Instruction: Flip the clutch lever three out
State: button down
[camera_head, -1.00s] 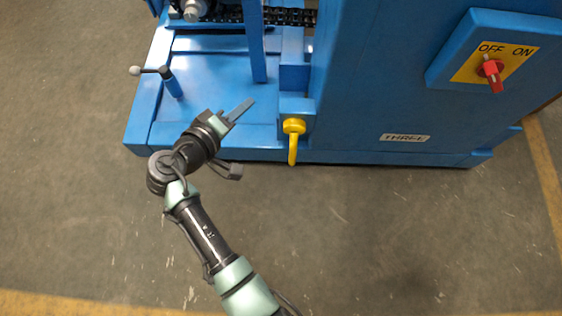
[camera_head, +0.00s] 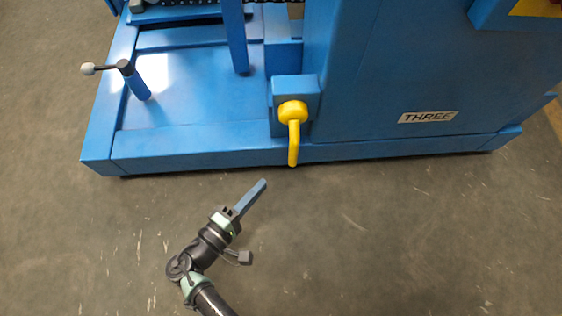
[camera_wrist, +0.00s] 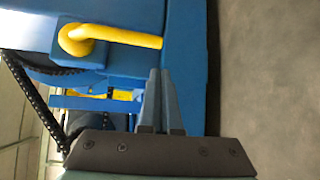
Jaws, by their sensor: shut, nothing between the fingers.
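A yellow lever (camera_head: 293,135) is mounted on a small blue block at the machine's front, with its bent handle hanging down. It also shows in the wrist view (camera_wrist: 110,37), beyond and to the left of the fingertips. A second lever, with a black hub and pale knob (camera_head: 105,68), sits on a blue post at the left. No marking says which is the clutch lever. The plate reading THREE (camera_head: 428,117) is right of the yellow lever. My gripper (camera_head: 264,183) is shut and empty, in front of the base, below and left of the yellow handle, apart from it.
The blue machine base (camera_head: 200,152) has a raised front edge. A blue upright (camera_head: 235,38) stands behind, left of the yellow lever. A chain (camera_wrist: 33,105) shows in the wrist view. The grey floor (camera_head: 400,235) in front is clear.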

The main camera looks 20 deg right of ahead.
jog(key=shift+d, duration=0.1)
jog(key=b+x, duration=0.5)
jog(key=x, duration=0.5)
jog(key=shift+s+r, duration=0.1)
dwell(0.4)
